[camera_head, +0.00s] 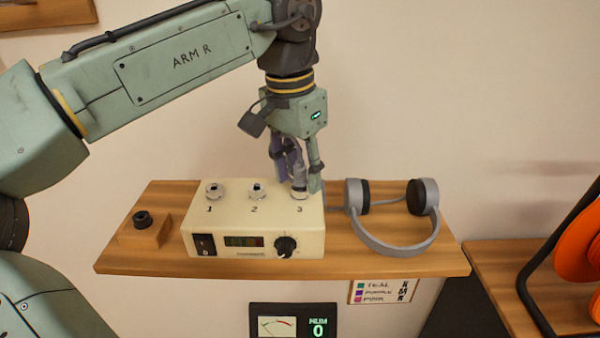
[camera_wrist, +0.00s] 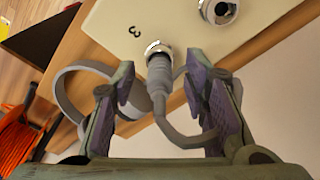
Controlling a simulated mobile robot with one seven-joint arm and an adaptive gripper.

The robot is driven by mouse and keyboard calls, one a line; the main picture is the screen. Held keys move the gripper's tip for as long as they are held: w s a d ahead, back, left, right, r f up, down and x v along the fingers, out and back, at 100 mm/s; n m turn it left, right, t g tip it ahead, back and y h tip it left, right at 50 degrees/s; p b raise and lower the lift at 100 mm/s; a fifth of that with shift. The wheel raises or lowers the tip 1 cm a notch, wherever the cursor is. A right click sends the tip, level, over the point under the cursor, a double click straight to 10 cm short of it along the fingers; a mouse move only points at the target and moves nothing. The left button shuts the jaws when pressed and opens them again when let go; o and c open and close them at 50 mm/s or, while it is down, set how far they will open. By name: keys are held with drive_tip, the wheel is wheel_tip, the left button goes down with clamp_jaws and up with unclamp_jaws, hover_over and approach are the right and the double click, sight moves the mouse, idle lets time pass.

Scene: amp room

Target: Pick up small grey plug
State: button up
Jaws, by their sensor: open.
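The small grey plug (camera_wrist: 160,72) sits in the metal socket marked 3 on top of the cream box (camera_head: 225,214). In the head view the plug (camera_head: 299,176) stands upright at the box's right end, with my gripper over it. A grey cable runs from the plug and loops back near my right finger in the wrist view. My gripper (camera_wrist: 165,100) is open, with purple-padded fingers on either side of the plug and visible gaps. In the head view my gripper (camera_head: 297,172) points down and partly hides the plug.
Sockets 1 (camera_head: 214,190) and 2 (camera_head: 256,190) look empty. Grey headphones (camera_head: 392,240) lie right of the box on the wooden shelf (camera_head: 140,262). A wooden block with a dark jack (camera_head: 143,228) is at the left. An orange cable reel (camera_head: 578,243) stands far right.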

sight(302, 160)
drive_tip(key=shift+c, duration=0.3)
clamp_jaws()
drive_tip(key=shift+r, duration=0.15)
idle(0.3)
wheel_tip(302, 160, up, 2)
drive_tip(key=shift+r+p, duration=0.1)
drive_tip(key=shift+p, duration=0.4)
drive_tip(key=shift+r, duration=0.6)
drive_tip(key=s+a+r, duration=0.1)
drive_tip(key=s+a, duration=0.1)
drive_tip(key=s, duration=1.4)
drive_tip(key=shift+a+r, duration=0.15)
